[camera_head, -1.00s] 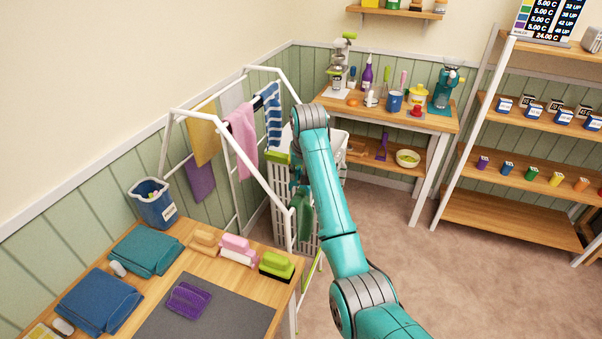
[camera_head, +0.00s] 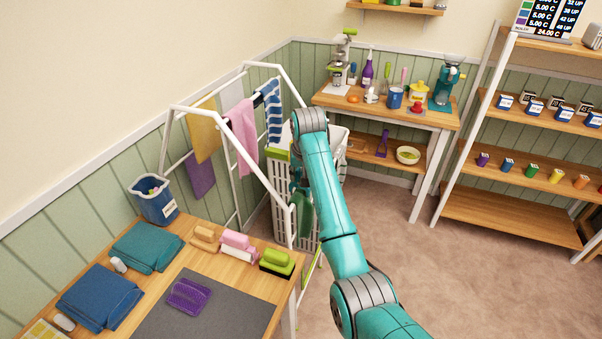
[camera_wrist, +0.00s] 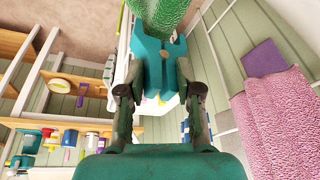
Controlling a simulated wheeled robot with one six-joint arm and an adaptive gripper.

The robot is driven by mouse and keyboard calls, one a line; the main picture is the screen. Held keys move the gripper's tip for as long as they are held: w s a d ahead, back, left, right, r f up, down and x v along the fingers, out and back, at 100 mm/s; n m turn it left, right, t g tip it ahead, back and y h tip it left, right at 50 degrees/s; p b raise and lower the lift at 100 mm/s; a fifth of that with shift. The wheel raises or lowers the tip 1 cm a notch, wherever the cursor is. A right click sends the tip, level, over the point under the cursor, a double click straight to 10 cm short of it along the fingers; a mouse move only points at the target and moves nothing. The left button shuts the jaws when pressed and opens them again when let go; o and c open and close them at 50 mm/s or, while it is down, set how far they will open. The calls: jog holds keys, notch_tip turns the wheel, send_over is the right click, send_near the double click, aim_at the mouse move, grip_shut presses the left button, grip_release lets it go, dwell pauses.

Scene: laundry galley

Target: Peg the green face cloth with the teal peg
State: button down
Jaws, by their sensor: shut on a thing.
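The teal peg (camera_wrist: 154,78) is held between the fingers of my gripper (camera_wrist: 158,92) in the wrist view, its two prongs pointing away from my palm. The green face cloth (camera_wrist: 163,12) is just beyond the peg, its lower end between or behind the prong tips. I cannot tell whether the peg touches or grips it. In the head view the cloth (camera_head: 305,215) hangs at the near right end of the white airer (camera_head: 262,178), partly behind my arm. My gripper is mostly hidden there, and the peg cannot be made out.
A pink towel (camera_head: 243,135), a yellow cloth (camera_head: 205,130) and a striped cloth (camera_head: 272,112) hang on the airer. A white basket (camera_head: 280,195) stands behind it. The near table (camera_head: 235,276) holds brushes, folded towels and a blue bucket (camera_head: 155,202). Open carpet lies right of my arm.

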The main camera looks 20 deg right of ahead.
jog(key=shift+f, duration=0.65)
dwell(0.4)
jog(key=c, duration=0.7)
grip_release()
